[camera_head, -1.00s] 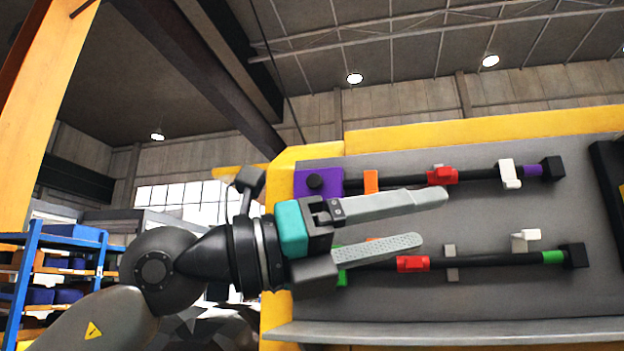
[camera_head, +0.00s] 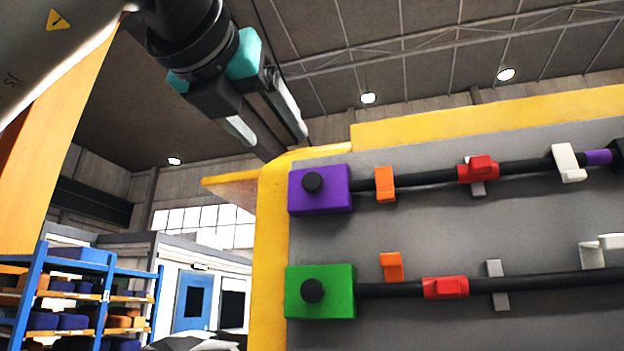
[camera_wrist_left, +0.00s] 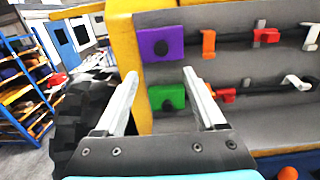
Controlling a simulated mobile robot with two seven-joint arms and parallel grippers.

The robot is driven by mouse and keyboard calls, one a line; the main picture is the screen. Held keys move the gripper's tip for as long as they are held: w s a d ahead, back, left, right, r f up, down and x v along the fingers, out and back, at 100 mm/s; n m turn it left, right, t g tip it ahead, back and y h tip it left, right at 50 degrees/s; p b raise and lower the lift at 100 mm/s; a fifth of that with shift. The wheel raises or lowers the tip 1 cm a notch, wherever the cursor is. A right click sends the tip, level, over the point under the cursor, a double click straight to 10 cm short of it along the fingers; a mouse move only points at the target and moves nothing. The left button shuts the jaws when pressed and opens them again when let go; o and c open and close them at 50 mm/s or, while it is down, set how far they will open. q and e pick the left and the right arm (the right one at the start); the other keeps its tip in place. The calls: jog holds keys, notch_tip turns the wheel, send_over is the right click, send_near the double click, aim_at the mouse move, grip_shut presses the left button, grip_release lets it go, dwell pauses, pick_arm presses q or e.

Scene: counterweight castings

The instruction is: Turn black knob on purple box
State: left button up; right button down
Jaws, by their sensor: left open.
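The purple box (camera_head: 335,192) is fixed on the grey panel at its upper left, with a round black knob (camera_head: 312,182) on its front. My left gripper (camera_head: 282,148) comes in from the top left. It is open and empty, its fingers up and to the left of the purple box, apart from it. It also shows in the left wrist view (camera_wrist_left: 160,84). My right gripper is not in view.
A green box (camera_head: 335,275) with a black knob sits below the purple one. Black bars carry orange, red and white clips to the right. The yellow frame (camera_head: 270,250) edges the panel. A blue shelf (camera_head: 100,290) with bins stands at lower left.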

pick_arm(q)
jog(key=p, duration=0.2)
send_near(310, 179)
jog(key=p+x, duration=0.3)
jog(key=x, duration=0.4)
jog(key=shift+w+d+p, duration=0.15)
jog(key=shift+w+p, duration=0.15)
jog(key=shift+w, duration=0.1)
jog(key=shift+w+d, duration=0.15)
jog(key=shift+w, duration=0.15)
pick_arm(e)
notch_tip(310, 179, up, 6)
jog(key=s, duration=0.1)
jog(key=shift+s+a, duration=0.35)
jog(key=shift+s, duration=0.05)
pick_arm(q)
jog(key=c, duration=0.5)
grip_shut()
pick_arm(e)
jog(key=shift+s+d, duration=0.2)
